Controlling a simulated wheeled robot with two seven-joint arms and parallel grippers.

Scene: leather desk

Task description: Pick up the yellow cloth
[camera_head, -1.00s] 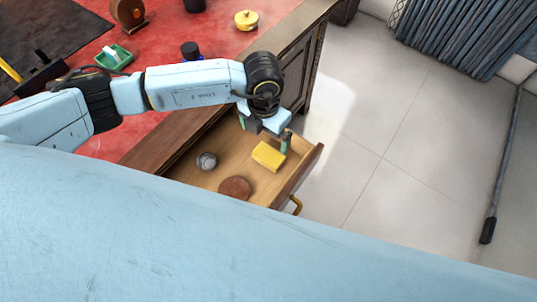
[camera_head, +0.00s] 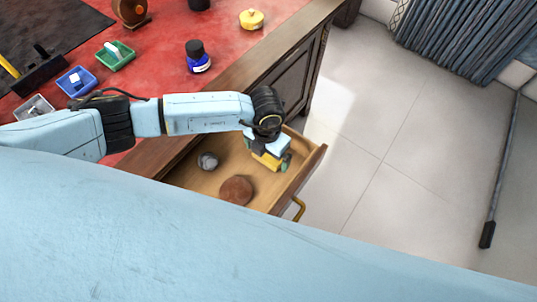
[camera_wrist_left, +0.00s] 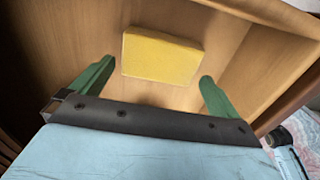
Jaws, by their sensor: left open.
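The yellow cloth (camera_head: 266,160) is a folded yellow block lying in the open wooden drawer (camera_head: 212,184), partly hidden by my left gripper in the head view. It shows whole in the left wrist view (camera_wrist_left: 161,57), flat on the drawer bottom, between and just beyond the green fingertips. My left gripper (camera_wrist_left: 155,85) is open and empty, with one finger on each side of the cloth's line; it also shows in the head view (camera_head: 268,163), low over the cloth. I cannot tell whether the fingers touch it. My right gripper is not in view.
A grey ball (camera_head: 208,161) and a round brown item (camera_head: 237,190) lie in the drawer left of the cloth. The drawer walls stand close around the gripper. A blue ink bottle (camera_head: 198,62) and small trays stand on the red desk top.

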